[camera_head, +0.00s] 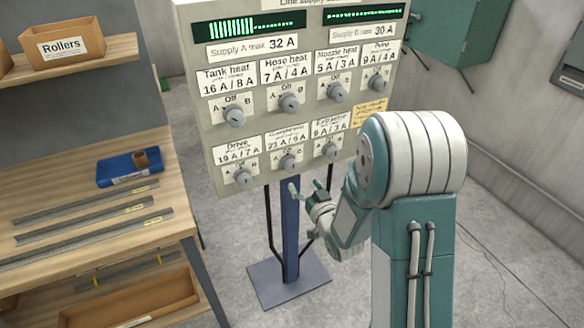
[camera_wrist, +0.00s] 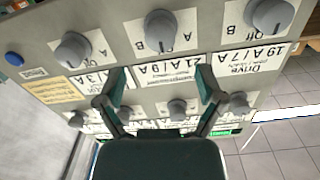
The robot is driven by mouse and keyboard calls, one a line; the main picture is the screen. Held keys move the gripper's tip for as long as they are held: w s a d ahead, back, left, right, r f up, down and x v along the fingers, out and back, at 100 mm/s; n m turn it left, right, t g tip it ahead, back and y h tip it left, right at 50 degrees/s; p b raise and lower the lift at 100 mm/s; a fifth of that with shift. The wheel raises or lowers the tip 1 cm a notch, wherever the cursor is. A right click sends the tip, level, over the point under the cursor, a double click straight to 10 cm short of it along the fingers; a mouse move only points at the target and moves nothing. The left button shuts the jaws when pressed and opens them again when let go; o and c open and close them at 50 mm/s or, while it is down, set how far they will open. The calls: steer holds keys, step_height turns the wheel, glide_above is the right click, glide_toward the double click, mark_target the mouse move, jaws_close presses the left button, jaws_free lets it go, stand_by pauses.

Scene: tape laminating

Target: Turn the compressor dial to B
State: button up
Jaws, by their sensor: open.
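The compressor dial (camera_head: 289,165) is a grey knob in the middle of the panel's lower row, under its label (camera_head: 287,138) and between the drive and extractor dials. It shows upside down in the wrist view (camera_wrist: 160,30), at top middle, with a "B" mark to its left. My gripper (camera_head: 306,187) is open and empty in front of the panel's lower edge, just below the compressor dial. In the wrist view its two fingers (camera_wrist: 163,84) are spread apart, with the dial beyond them and no contact visible.
The drive dial (camera_head: 244,175) and extractor dial (camera_head: 332,150) flank it closely. More dials, including tank heat (camera_head: 234,117), sit above. The panel stands on a blue post (camera_head: 289,235). A wooden workbench (camera_head: 85,183) with a blue tray (camera_head: 113,172) is at left.

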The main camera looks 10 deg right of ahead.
mark_target(293, 169)
steer(key=x, duration=0.8)
steer(key=c, duration=1.2)
